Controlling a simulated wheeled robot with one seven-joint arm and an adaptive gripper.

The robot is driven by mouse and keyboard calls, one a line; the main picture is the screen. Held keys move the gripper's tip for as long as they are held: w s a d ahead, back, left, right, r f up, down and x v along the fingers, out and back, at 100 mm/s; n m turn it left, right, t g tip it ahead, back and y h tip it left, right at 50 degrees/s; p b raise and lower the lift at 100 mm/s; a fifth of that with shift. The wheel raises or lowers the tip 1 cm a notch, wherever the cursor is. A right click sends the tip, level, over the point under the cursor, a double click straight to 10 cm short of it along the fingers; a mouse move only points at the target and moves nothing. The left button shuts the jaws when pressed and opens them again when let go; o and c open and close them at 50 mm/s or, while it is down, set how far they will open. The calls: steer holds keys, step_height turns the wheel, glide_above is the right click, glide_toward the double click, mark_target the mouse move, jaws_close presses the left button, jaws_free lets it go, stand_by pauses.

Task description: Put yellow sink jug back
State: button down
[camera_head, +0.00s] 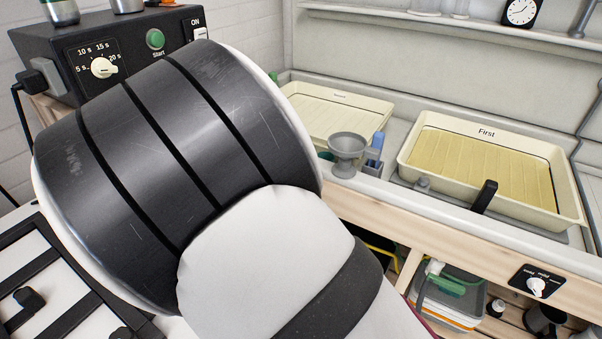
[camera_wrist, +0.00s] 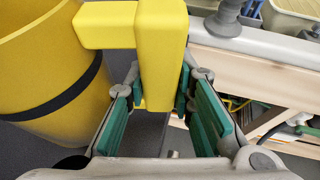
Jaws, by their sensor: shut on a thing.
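The yellow jug (camera_wrist: 45,60) fills the left of the wrist view, a large rounded body with a dark band around it. Its thick yellow handle (camera_wrist: 161,50) stands between the green-padded fingers of my gripper (camera_wrist: 160,105), which is shut on it. The jug is off to the left of the wooden sink front. In the head view my own arm covers the middle and left, and the jug and gripper are hidden behind it. Whether the jug touches anything below cannot be told.
The sink holds a cream tray marked First (camera_head: 485,165) and another cream tray (camera_head: 338,108). A grey funnel (camera_head: 347,150) stands by the sink's front rim. A black timer box (camera_head: 110,55) is at the left. A shelf below holds a grey and orange stack (camera_head: 452,300).

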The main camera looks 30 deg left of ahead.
steer(key=shift+f+b, duration=0.35)
steer(key=shift+f, duration=0.1)
stand_by(0.4)
steer(key=c, duration=1.3)
jaws_free()
steer(key=shift+s, duration=0.1)
steer(key=p+v, duration=0.3)
steer(key=v, duration=0.5)
stand_by(0.6)
stand_by(0.4)
